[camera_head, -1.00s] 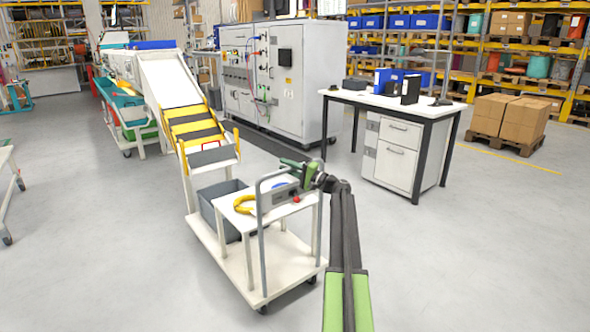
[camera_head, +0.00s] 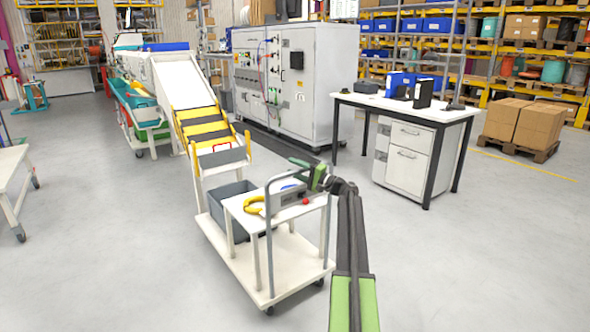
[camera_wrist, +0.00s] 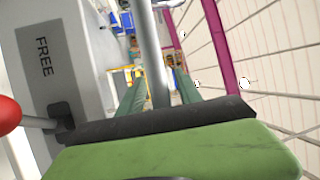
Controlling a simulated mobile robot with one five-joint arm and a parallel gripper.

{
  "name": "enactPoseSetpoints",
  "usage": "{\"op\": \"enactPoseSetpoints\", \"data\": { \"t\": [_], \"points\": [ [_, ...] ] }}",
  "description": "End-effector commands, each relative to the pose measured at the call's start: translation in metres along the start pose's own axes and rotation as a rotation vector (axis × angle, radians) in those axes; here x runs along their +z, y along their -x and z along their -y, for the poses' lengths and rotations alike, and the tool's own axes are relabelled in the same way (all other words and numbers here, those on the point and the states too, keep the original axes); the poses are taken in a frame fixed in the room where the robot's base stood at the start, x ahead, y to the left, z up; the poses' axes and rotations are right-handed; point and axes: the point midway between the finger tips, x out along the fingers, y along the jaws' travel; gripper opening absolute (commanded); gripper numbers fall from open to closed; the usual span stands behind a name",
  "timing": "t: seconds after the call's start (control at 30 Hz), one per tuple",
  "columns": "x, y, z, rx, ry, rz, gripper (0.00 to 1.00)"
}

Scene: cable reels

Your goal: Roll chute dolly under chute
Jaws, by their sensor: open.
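The white chute (camera_head: 180,80) slopes down toward me and ends in yellow-edged grey steps (camera_head: 207,134). The chute dolly (camera_head: 290,268) is a white wheeled deck with a grey tube handle (camera_head: 268,250) at its near end. A grey bin (camera_head: 222,205) on its far end lies near and below the chute's lower end. My gripper (camera_head: 305,172) is at the top of the handle. In the wrist view the handle tube (camera_wrist: 152,50) runs between the two green fingers of my gripper (camera_wrist: 162,92), which are open; contact is unclear.
On the dolly's small white stand are a grey box (camera_wrist: 50,70) labelled FREE, a red-knobbed lever (camera_wrist: 10,115) and a yellow loop (camera_head: 253,206). A workbench (camera_head: 440,112) stands right, a grey cabinet (camera_head: 310,90) behind, and a white table (camera_head: 10,165) left. Floor around the dolly is clear.

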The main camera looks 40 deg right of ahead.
Motion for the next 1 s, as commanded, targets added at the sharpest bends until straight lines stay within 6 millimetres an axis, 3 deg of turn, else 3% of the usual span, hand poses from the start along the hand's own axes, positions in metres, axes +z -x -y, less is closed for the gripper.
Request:
{"op": "enactPoseSetpoints", "data": {
  "t": [0.13, 0.23, 0.7, 0.83, 1.0],
  "points": [
    [-0.001, 0.005, 0.000, 0.000, 0.000, -0.002, 0.41],
    [0.000, 0.019, -0.001, 0.000, 0.001, -0.003, 0.41],
    [0.001, 0.143, -0.002, 0.000, 0.000, -0.003, 0.41],
    [0.000, 0.165, -0.001, 0.000, 0.000, -0.002, 0.41],
    [0.000, 0.175, 0.000, 0.000, 0.000, -0.002, 0.41]
  ]
}}
